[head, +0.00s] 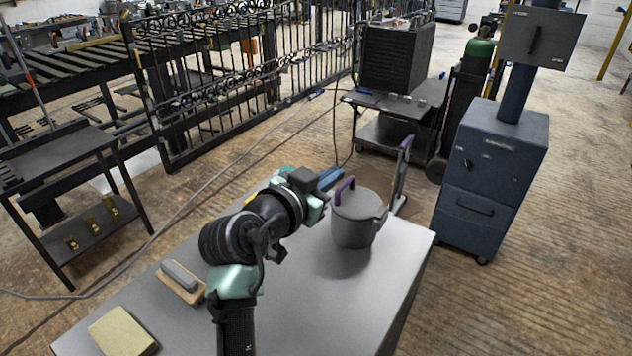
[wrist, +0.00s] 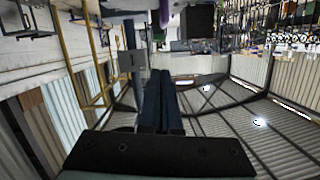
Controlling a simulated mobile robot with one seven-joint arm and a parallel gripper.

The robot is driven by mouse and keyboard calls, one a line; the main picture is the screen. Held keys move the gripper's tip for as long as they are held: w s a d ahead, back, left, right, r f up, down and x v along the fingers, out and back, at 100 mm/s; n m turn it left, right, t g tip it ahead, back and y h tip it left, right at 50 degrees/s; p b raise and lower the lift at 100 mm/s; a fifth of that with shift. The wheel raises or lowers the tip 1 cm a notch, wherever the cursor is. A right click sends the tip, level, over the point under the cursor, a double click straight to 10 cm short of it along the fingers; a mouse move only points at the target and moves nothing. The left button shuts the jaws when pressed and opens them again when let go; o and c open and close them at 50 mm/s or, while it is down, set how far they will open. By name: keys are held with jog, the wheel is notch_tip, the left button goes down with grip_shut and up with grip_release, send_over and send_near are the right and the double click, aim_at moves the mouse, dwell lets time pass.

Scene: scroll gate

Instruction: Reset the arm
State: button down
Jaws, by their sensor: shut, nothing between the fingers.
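My arm reaches up over the grey table (head: 330,300) in the head view, bent toward the right. My gripper (head: 332,178) is shut and empty, its blue fingers close to the left of the purple handle on a grey lidded pot (head: 352,225). I cannot tell whether they touch it. In the wrist view the shut fingers (wrist: 160,100) lie side by side, with no object between them. That view looks upside down, with the roof low in the picture and a purple part (wrist: 164,12) at the top edge.
A grey upright piece with a purple top (head: 401,172) stands behind the pot. A blue cabinet (head: 490,180) stands to the right. The table's front right is clear.

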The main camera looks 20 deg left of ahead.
jog(key=shift+v, duration=2.35)
jog(key=d+r+t+y+p, duration=0.1)
jog(key=d+r+t+p, duration=0.15)
jog(key=r, duration=0.55)
jog(key=d+r+t+p, duration=0.15)
jog(key=d+r, duration=0.25)
jog(key=r, duration=0.4)
jog(key=s+d+r+n+t+p, duration=0.1)
jog(key=s+r, duration=0.4)
jog(key=r, duration=0.5)
jog(key=s+d+r+n+t+y+p, duration=0.1)
jog(key=s+d+r+t+p, duration=0.3)
jog(key=r, duration=0.6)
jog(key=s+d+r+n+t+p, duration=0.1)
jog(key=s+d+r+t+p, duration=0.1)
jog(key=s+d+r, duration=0.4)
notch_tip(320, 180, up, 4)
jog(key=shift+s+r+n+t, duration=0.1)
jog(key=shift+s+n+t, duration=0.3)
jog(key=shift+s+t, duration=0.25)
jog(key=shift+d, duration=0.1)
